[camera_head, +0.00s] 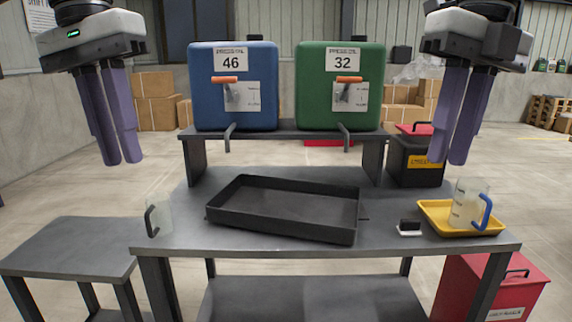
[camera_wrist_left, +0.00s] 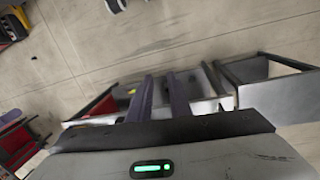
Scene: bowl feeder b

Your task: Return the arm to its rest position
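My left gripper (camera_head: 120,160) hangs in the air at the upper left of the head view, above and left of the table, fingers pointing down. The left wrist view shows its two purple fingers (camera_wrist_left: 162,96) apart with nothing between them. My right gripper (camera_head: 448,160) hangs at the upper right, above the table's right end, fingers down. Its fingers look close together from this angle and hold nothing visible; their gap is unclear. Neither gripper touches anything.
The dark table (camera_head: 400,238) bears a black tray (camera_head: 225,219), a clear jug (camera_head: 160,216) at left, and a blue-handled jug (camera_head: 466,205) on a yellow tray (camera_head: 433,211). Blue (camera_head: 265,85) and green (camera_head: 312,85) containers stand on the rear shelf. A side table (camera_head: 65,247) stands left.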

